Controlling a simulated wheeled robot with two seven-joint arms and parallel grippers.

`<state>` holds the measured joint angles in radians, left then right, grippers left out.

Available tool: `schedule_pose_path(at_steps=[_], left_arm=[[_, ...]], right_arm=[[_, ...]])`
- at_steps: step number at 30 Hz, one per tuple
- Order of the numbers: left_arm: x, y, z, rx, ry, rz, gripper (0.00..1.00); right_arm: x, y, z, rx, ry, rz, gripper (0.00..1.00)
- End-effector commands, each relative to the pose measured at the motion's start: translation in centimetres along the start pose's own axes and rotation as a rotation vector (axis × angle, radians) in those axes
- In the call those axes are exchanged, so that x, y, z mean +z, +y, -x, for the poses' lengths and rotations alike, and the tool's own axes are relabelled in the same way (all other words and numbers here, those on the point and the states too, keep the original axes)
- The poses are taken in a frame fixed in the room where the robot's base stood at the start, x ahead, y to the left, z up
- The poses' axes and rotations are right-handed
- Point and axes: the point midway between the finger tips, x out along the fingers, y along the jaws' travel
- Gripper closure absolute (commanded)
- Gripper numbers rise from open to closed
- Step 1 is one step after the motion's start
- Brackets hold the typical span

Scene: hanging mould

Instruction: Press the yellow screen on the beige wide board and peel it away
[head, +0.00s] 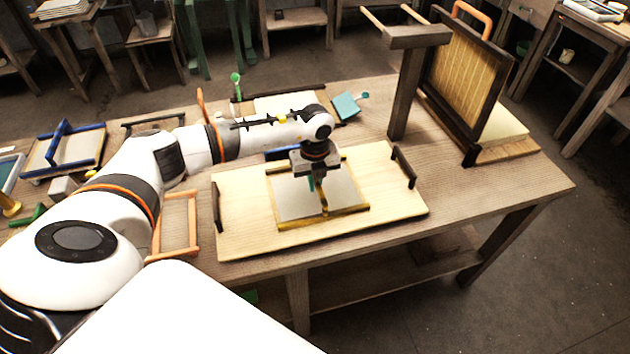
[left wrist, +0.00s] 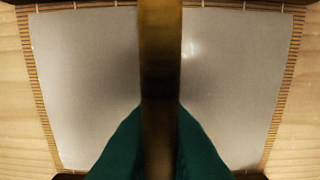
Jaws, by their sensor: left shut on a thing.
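The beige wide board (head: 405,203) lies on the table in front of me, with a dark handle at each short end. The yellow screen (head: 345,212) lies on it, around a pale grey sheet (head: 290,203). My left gripper (head: 317,186) points down over the middle of the screen, shut on its central bar. In the left wrist view the bar (left wrist: 160,70) runs between the green fingers (left wrist: 160,150), with the grey sheet (left wrist: 80,80) on both sides. The finger tips are partly hidden. My right gripper is out of view.
A dark-framed ribbed screen (head: 468,75) stands tilted at the table's right, beside a wooden post (head: 405,85). A blue-framed tray (head: 65,150) lies at the left, an orange frame (head: 178,225) left of the board. The table's right front is clear.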

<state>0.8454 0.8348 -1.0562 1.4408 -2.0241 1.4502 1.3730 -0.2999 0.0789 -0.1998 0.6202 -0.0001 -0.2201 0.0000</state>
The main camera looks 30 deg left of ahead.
Motion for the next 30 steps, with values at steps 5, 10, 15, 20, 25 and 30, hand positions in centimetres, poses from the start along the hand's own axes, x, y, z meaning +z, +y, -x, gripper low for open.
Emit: schedule_pose_path(at_steps=[5,10,15,20,25,30], left_arm=[[0.3,-0.2,-0.4,-0.009,-0.005,-0.002,1.0],[0.3,-0.2,0.1,-0.009,-0.006,-0.002,1.0],[0.2,-0.2,0.7,-0.007,-0.005,-0.002,1.0],[0.1,-0.1,1.3,-0.005,-0.003,-0.001,1.0],[0.1,-0.1,1.9,-0.004,-0.002,-0.001,1.0],[0.1,-0.1,2.4,-0.003,-0.002,0.0,1.0]], right_arm=[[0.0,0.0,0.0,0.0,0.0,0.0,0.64],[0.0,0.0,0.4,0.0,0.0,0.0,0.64],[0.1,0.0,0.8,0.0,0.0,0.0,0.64],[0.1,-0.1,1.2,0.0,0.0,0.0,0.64],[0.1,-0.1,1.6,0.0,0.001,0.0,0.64],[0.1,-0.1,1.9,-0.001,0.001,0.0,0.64]])
